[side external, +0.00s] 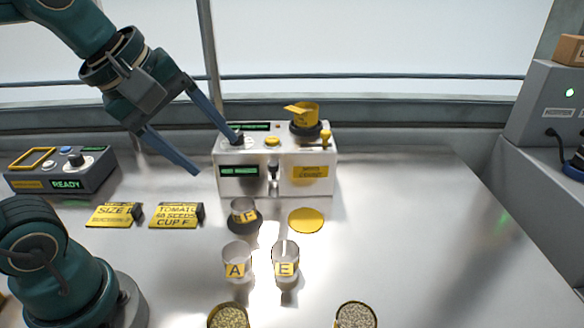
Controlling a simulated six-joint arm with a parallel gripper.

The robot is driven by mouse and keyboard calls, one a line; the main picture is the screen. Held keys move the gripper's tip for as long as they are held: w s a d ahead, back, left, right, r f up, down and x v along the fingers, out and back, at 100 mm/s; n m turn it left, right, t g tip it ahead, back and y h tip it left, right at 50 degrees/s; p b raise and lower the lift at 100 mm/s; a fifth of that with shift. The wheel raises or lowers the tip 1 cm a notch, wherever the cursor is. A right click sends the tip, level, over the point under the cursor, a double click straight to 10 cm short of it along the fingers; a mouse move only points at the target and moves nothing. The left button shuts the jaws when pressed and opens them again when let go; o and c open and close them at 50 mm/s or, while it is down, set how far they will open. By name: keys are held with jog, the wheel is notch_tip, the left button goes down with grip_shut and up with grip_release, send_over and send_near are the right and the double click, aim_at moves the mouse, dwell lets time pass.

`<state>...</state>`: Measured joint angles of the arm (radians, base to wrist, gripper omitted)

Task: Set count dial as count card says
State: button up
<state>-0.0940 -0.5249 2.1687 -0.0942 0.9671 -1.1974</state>
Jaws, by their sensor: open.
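The white seeder box (225,184) stands at the back middle, with small green-lit displays too small to read. A dark knob (236,139) on its top left looks like a dial; I cannot confirm that it is the count dial or read its setting. My gripper (214,153) is open and empty, one fingertip at or just above this knob, the other lower, left of the box. Contact cannot be told. A yellow card (175,222) reads "TOMATO", a seeds line that looks like 50, and "CUP F". A second yellow card (113,220) shows "SIZE".
A dark console (97,180) at left shows "READY". Clear cups A (236,254) and E (285,256) and cup F (243,206) stand in front, beside a yellow disc (306,220). Seed bowls (228,306) sit at the front. The table's right side is clear.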

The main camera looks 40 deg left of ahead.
jog(key=s+f+m, duration=0.5)
jog(key=s+m, duration=0.1)
jog(key=m, duration=0.9)
jog(key=shift+d+g, duration=0.2)
jog(key=shift+g, duration=0.2)
